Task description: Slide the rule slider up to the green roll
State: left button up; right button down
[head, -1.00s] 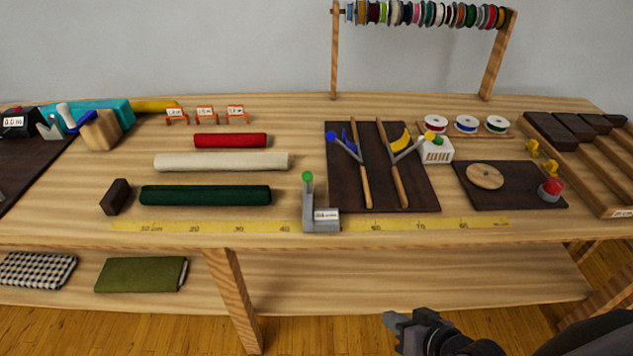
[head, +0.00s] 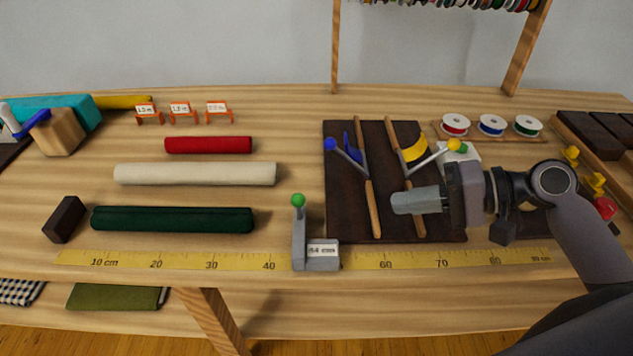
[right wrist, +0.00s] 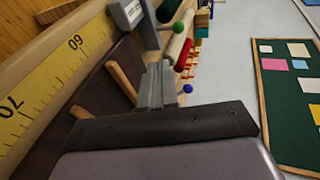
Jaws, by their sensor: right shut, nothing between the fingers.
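The rule slider (head: 300,250) is a grey upright block with a green ball on top and a small label that appears to read 54 cm. It stands on the yellow rule (head: 200,265) along the table's front edge. The dark green roll (head: 172,219) lies to its left, with a gap of bare table between them. My right gripper (head: 395,203) is shut and empty, over the dark board right of the slider, pointing left. In the right wrist view the gripper (right wrist: 157,72) points toward the slider (right wrist: 140,14). My left gripper is not in view.
A dark board (head: 340,215) holds two levers with blue and yellow balls, under and beside my gripper. Cream (head: 195,174) and red (head: 208,145) rolls lie behind the green one. A dark block (head: 64,219) stands at the green roll's left end.

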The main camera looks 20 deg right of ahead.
send_near(303, 205)
jog(key=f, duration=0.1)
jog(key=w+a+f, duration=0.1)
jog(key=w+f, duration=0.1)
jog(key=shift+a+f+p, duration=0.3)
jog(key=shift+f+p, duration=0.05)
jog(key=shift+f, duration=0.05)
jog(key=a, duration=0.1)
jog(key=w+a, duration=0.1)
jog(key=a, duration=0.1)
jog(key=shift+w+r+p, duration=0.25)
jog(key=shift+r+p, duration=0.1)
jog(key=shift+r, duration=0.05)
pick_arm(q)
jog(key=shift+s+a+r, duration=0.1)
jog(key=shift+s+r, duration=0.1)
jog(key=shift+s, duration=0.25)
